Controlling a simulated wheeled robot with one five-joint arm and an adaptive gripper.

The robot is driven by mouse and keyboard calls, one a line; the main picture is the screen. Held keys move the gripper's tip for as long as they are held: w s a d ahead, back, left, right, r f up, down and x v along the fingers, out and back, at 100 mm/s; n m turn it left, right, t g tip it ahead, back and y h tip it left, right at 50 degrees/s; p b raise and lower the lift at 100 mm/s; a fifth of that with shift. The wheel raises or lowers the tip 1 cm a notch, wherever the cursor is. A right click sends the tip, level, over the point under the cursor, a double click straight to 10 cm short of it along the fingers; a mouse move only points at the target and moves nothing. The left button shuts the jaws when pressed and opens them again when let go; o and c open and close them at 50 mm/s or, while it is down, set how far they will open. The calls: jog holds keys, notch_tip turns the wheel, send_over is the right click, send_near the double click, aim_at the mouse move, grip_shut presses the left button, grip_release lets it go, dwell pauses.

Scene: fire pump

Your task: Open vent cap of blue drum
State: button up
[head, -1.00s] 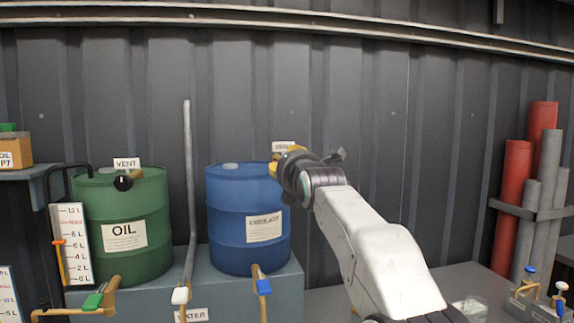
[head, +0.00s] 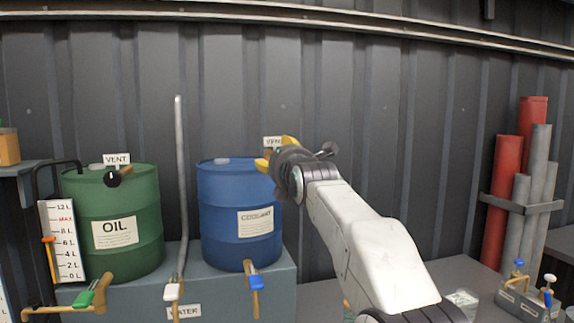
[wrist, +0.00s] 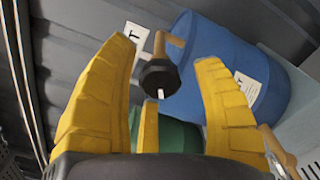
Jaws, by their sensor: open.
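The blue drum (head: 222,215), labelled coolant, stands on a grey-blue stand. It also fills the upper right of the wrist view (wrist: 225,75). Its black vent cap (wrist: 159,77) has a white mark and sits on a tan pipe (wrist: 168,48). In the wrist view the cap lies between the spread yellow fingers of my gripper (wrist: 163,62), with gaps at its sides. Whether the cap is in depth between the fingertips or beyond them is unclear. In the head view my gripper (head: 273,153) is open at the drum's upper right edge and hides the cap.
The green oil drum (head: 112,253) with its own black vent cap (head: 112,179) stands left, past a grey upright pipe (head: 181,190). A vent sign (head: 271,141) is behind my gripper. Red and grey tubes (head: 515,190) stand far right. The corrugated wall is close behind.

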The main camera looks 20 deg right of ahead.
jog(key=s, duration=1.1)
jog(key=shift+s, duration=0.3)
jog(key=s+f+m+g, duration=0.3)
jog(key=f+m+g, duration=0.1)
jog(key=f+m, duration=0.65)
jog(key=s+f+m+g, duration=0.3)
jog(key=f+m+g, duration=0.1)
jog(key=f+m, duration=0.7)
jog(key=s+f+m+g, duration=0.2)
jog(key=s+f, duration=0.6)
jog(key=s, duration=0.5)
jog(key=s+f+m+g, duration=0.2)
jog(key=s+f+g, duration=0.2)
jog(key=s+f, duration=0.4)
jog(key=shift+s+f, duration=0.4)
jog(key=shift+s, duration=2.35)
